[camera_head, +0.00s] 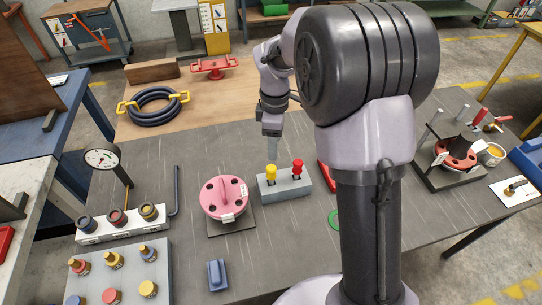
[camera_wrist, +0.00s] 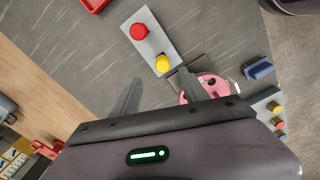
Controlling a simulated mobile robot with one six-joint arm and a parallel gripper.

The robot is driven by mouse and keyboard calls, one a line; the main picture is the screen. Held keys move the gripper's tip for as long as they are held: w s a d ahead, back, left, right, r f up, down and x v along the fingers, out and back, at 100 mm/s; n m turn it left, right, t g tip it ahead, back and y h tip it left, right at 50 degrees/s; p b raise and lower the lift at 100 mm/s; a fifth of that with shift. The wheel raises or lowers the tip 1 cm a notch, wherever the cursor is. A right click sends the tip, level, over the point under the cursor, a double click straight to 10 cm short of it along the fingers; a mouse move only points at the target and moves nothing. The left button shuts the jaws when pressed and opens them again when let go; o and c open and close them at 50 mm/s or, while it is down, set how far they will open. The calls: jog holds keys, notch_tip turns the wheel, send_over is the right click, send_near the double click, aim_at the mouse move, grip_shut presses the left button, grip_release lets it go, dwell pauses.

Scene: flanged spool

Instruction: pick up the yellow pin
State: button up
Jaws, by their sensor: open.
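The yellow pin (camera_head: 271,170) stands upright in the left part of a light grey block (camera_head: 265,191), beside a red pin (camera_head: 297,165). In the wrist view the yellow pin (camera_wrist: 162,63) is at the near end of the block (camera_wrist: 151,46), with the red pin (camera_wrist: 138,31) at the far end. My gripper (camera_head: 272,152) is above the yellow pin in the head view, apart from it as far as I can tell. In the wrist view my gripper (camera_wrist: 160,88) has its two fingers spread, with nothing between them.
A pink flanged spool (camera_head: 225,197) sits on a dark plate left of the block. A black hose coil (camera_head: 153,107) lies behind. My arm hides part of the table.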

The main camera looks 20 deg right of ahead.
aim_at(272, 175)
notch_tip(272, 175, down, 9)
jog(key=b, duration=0.2)
jog(key=shift+a+b, duration=0.1)
jog(key=shift+b, duration=0.2)
jog(key=f+b, duration=0.1)
jog(key=f, duration=0.2)
jog(key=f+b, duration=0.1)
jog(key=f, duration=0.1)
jog(key=shift+a+f+b, duration=0.3)
jog(key=shift+f, duration=0.05)
jog(key=shift+s+r, duration=0.1)
grip_shut()
